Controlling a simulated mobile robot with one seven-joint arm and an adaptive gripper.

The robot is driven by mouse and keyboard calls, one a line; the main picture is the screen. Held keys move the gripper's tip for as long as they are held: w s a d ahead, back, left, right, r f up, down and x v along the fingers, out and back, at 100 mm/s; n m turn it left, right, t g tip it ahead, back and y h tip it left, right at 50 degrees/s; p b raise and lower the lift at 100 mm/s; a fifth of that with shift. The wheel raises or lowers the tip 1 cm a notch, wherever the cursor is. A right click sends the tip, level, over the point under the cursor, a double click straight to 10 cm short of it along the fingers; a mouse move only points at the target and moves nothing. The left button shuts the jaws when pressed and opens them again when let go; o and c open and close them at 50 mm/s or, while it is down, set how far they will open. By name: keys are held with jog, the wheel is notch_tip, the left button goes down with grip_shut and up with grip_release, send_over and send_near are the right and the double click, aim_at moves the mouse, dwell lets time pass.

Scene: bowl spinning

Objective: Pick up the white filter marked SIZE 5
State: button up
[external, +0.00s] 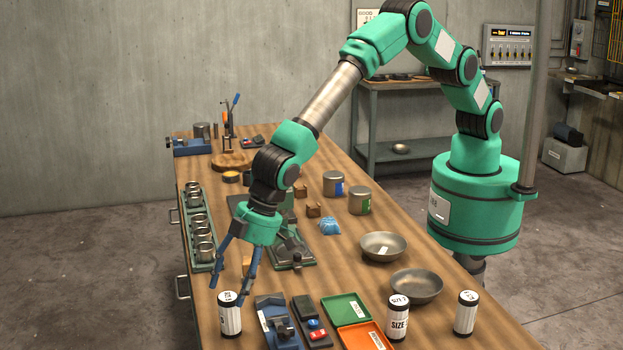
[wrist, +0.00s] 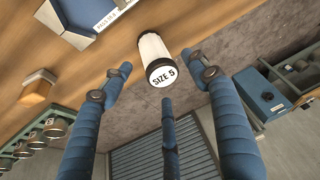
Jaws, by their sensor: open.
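The white filter marked SIZE 5 (wrist: 153,48) shows in the wrist view, with a black rim around its labelled end. It lies in line with the gap between my blue fingertips, and no finger clearly touches it. My gripper (wrist: 161,72) is open and empty, its three fingers spread. In the external view my gripper (external: 232,284) points down just above the leftmost white filter (external: 230,321), which stands upright near the table's left edge. That filter's label is too small to read there.
Two more white filters, one marked SIZE (external: 397,323) and another (external: 466,315), stand to the right. A blue device (external: 274,318), a green tray (external: 345,307) and an orange tray (external: 364,336) lie between. A rack of metal cups (external: 201,254) lines the left edge. Two metal bowls sit behind.

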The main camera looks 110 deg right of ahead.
aim_at(232, 296)
jog(key=shift+f, duration=0.15)
jog(key=shift+x, duration=2.5)
jog(key=shift+c, duration=0.3)
jog(key=shift+a, duration=0.1)
jog(key=c, duration=1.1)
